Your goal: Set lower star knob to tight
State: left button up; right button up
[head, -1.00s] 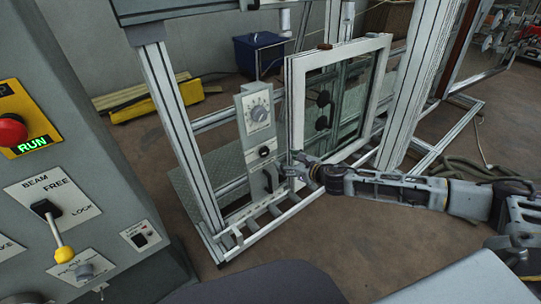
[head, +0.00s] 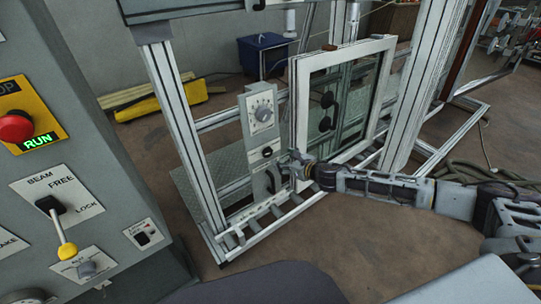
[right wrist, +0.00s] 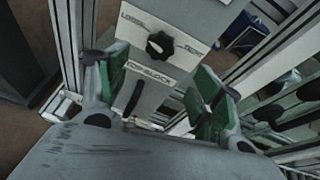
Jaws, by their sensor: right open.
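A black star knob (right wrist: 160,45) sits on a white plate in the right wrist view, with LOOSE printed at its left and TIGHT at its right. I cannot tell its exact setting. It shows as a small dark knob in the head view (head: 267,152), on a grey upright panel (head: 254,133). Below it is a black lever (right wrist: 133,98), also in the head view (head: 270,181). My right gripper (head: 288,163) is open in front of the lower panel. Its green-padded fingers (right wrist: 156,82) are spread wide, with nothing between them held. My left gripper is not in view.
A dial (head: 262,113) is higher on the panel. A white-framed window (head: 299,100) with dark round parts stands close at the right. Aluminium posts (head: 184,135) surround the panel. A grey console (head: 110,130) with a beam lever stands at the left.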

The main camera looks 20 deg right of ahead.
aim_at(269, 154)
jog(key=shift+b+x, duration=0.4)
jog(key=shift+x, duration=2.35)
jog(key=shift+b+x, duration=0.4)
jog(key=shift+x, duration=1.6)
jog(key=shift+w+a+f, duration=0.1)
jog(key=shift+w, duration=0.1)
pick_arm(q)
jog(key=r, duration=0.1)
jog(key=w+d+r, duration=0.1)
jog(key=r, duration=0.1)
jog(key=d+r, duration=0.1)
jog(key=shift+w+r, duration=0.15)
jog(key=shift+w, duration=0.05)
pick_arm(e)
jog(key=shift+c, duration=0.5)
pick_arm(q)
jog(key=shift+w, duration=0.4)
pick_arm(e)
jog(key=c, duration=0.9)
